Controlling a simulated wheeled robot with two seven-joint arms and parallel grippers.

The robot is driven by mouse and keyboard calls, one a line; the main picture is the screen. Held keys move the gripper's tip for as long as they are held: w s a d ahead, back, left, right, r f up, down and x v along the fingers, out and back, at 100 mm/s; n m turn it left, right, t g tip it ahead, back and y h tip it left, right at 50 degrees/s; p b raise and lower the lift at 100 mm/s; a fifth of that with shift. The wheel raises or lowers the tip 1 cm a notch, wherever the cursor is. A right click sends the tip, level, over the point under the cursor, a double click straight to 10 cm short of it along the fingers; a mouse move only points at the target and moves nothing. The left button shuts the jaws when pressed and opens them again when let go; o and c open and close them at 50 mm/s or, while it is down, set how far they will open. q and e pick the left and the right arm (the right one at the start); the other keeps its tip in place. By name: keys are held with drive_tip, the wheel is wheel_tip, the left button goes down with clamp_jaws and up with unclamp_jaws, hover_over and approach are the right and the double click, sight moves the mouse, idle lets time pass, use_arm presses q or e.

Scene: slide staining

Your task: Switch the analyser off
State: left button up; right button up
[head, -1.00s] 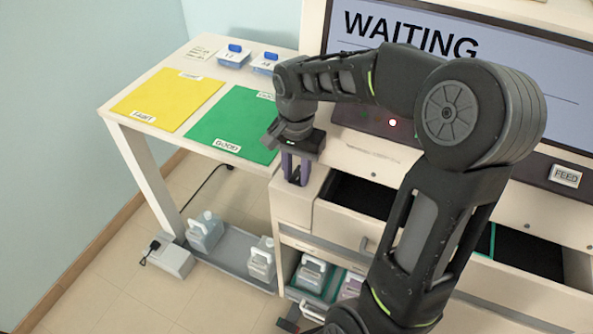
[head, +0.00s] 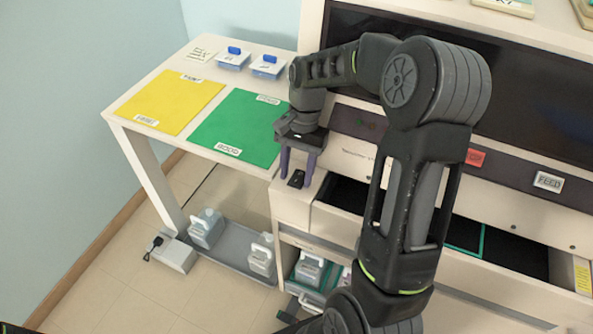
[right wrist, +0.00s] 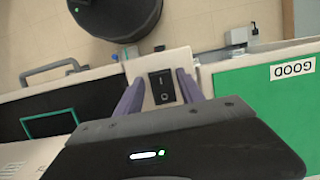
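The analyser's screen (head: 400,50) is dark in the head view. A small black rocker switch (head: 296,179) sits on the pale ledge at the analyser's left front corner. It also shows in the right wrist view (right wrist: 162,87), with a small white mark on it. My right gripper (head: 297,172) is open and empty, with its purple fingers apart on either side of the switch. In the right wrist view the fingers (right wrist: 161,84) flank the switch. Whether they touch the ledge I cannot tell. My left gripper is not in view.
A side table with a yellow mat (head: 170,102) and a green mat (head: 236,128) stands at left, with two blue-lidded boxes behind. An open drawer (head: 345,195) lies right of the ledge. The FEED button (head: 548,181) and a red button (head: 475,157) are on the front panel.

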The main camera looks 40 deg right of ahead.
sight(300, 174)
drive_tip(key=shift+r, duration=0.1)
drive_tip(key=v, duration=0.7)
drive_tip(key=shift+d+r, duration=0.1)
drive_tip(key=shift+r, duration=0.15)
idle(0.5)
